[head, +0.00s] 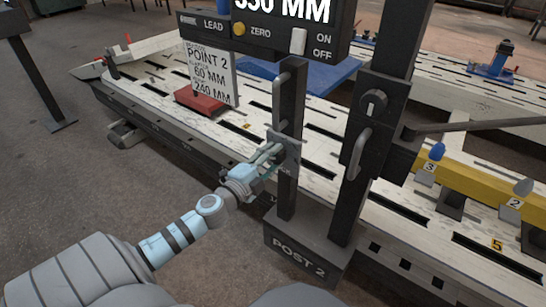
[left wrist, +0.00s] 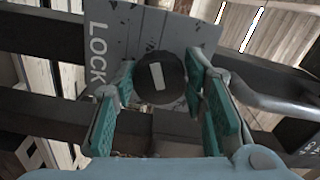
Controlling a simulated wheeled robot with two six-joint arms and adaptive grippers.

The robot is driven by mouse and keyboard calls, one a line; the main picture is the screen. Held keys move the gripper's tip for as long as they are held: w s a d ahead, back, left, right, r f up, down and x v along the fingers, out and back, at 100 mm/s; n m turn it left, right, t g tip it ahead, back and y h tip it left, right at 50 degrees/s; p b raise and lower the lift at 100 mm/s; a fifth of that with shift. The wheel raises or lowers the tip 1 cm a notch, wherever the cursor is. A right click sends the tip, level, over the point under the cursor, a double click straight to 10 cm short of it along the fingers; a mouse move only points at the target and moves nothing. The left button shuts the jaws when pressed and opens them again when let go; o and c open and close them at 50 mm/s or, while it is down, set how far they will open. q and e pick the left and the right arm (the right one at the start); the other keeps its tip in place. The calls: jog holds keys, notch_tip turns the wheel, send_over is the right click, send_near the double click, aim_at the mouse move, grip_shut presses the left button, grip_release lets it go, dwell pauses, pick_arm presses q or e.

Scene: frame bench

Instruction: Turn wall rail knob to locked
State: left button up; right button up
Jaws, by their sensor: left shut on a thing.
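The wall rail knob (left wrist: 160,77) is a dark round knob with a short white mark, on a grey plate (left wrist: 128,38). The word LOCK is on the plate's left part in the left wrist view. The white mark is nearly upright in that picture, leaning slightly, and does not point at the word. My left gripper (head: 276,150) is at the same plate (head: 288,158) on the slim dark upright in the head view, where it hides the knob. My right gripper is not in view.
A thicker dark post (head: 352,215) with another round knob (head: 374,103) and a handle stands just right. A display box (head: 265,32) hangs above. A red-based sign (head: 210,78) stands on the slotted bench (head: 150,88) behind.

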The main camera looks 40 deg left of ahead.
pick_arm(q)
jog(key=m, duration=0.4)
jog(key=shift+m+p, duration=0.3)
jog(key=shift+p, duration=0.1)
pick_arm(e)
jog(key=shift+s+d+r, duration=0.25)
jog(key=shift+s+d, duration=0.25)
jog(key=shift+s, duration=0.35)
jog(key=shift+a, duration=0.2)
pick_arm(q)
jog(key=o, duration=1.2)
jog(key=shift+c, duration=0.2)
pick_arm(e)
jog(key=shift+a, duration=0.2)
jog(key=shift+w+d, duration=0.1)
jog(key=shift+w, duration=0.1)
pick_arm(q)
jog(key=shift+s, duration=0.1)
jog(key=s, duration=1.2)
jog(key=shift+d, duration=0.15)
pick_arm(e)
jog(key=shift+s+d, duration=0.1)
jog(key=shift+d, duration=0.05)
